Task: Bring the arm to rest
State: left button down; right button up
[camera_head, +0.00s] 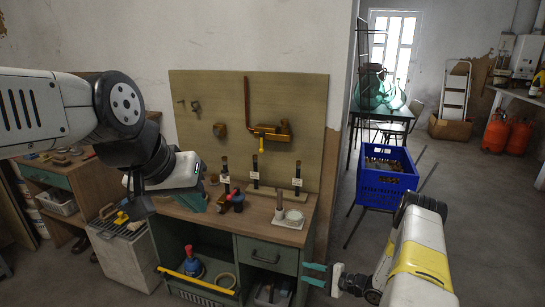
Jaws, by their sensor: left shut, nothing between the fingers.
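My left arm comes in from the left, bent at a dark wrist. Its gripper (192,203) has teal fingers that are shut and empty, pointing down in front of the workbench's left part in the picture. I cannot tell whether it touches the bench top. My right arm comes in from the lower right. Its gripper (314,274) points left, with a gap between its two teal fingers and nothing seen between them. It shows in front of the right end of the bench's lower part.
The workbench (262,229) carries small tools and a white dish (292,217) before a wooden backboard (215,95). A blue crate (386,188) stands right of it. Green glass demijohns (369,88) stand on a table behind. Orange gas cylinders (495,132) stand far right. The right floor is clear.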

jog(key=s+a+r+n+g+h, duration=0.1)
jog(key=s+r+n+g, duration=0.15)
jog(key=r, duration=0.85)
jog(key=s+a+r+n+g+h, duration=0.1)
jog(key=a+r+n+g, duration=0.15)
jog(key=r, duration=0.75)
jog(key=s+a+r+n+g+h, duration=0.15)
jog(key=r+n, duration=0.25)
jog(key=r, duration=0.7)
jog(key=s+d+r+n+t+h, duration=0.2)
jog(key=s+r+h, duration=0.1)
jog(key=s+r, duration=0.6)
jog(key=s+d+r+n+t+h, duration=0.1)
jog(key=s+d+r+t+h, duration=0.1)
jog(key=s+r, duration=0.7)
jog(key=shift+s+d+r+n+t+h, duration=0.4)
jog(key=shift+s+d+h, duration=0.65)
jog(key=shift+s, duration=1.05)
jog(key=shift+a, duration=0.25)
